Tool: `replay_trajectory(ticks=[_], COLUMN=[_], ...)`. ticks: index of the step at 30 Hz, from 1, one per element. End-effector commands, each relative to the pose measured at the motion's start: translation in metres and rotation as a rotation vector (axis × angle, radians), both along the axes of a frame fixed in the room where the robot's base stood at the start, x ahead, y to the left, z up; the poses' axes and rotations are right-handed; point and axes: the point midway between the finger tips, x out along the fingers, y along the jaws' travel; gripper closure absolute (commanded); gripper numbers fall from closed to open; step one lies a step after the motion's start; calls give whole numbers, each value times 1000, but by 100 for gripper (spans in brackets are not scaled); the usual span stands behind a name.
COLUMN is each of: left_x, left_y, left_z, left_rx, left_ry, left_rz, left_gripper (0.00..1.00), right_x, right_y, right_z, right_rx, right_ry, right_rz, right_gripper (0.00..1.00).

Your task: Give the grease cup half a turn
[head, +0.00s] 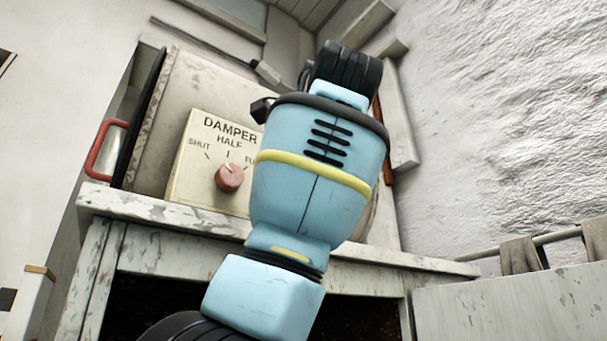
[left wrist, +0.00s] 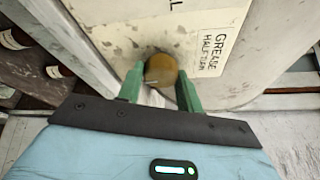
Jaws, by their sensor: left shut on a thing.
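The grease cup (left wrist: 161,69) is a round, brass-coloured cap in the left wrist view, on a pale, worn panel. A paper label (left wrist: 214,52) reading "GREASE HALF TURN" is to its right. My left gripper (left wrist: 160,88) has its two green fingers on either side of the cup and is shut on it. In the head view my own blue arm fills the middle and hides the left gripper and the cup. My right gripper is in neither view.
A damper plate (head: 198,185) with a red knob (head: 229,177) is left of my arm in the head view. A red handle (head: 103,148) is farther left. A worn ledge (head: 160,212) runs below. Bottles (left wrist: 15,39) lie at left in the left wrist view.

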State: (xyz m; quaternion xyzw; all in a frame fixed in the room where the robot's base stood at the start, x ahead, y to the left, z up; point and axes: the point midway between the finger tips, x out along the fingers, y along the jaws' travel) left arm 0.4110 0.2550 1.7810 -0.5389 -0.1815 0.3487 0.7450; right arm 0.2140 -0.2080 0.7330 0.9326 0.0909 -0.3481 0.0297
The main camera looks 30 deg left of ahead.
Motion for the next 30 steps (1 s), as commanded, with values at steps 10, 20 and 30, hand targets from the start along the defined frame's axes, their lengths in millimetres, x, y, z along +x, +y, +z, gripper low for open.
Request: replay_trajectory(ticks=[10,20,30], left_x=[0,0,0], left_y=[-1,-1,-1], left_z=[0,1,0], left_rx=[36,39,38], left_ry=[83,89,88], left_rz=[0,0,0], left_gripper=[87,87,42], right_x=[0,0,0], right_y=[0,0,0], right_z=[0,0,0], right_rx=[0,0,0], right_ry=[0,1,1], right_rz=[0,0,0], right_gripper=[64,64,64])
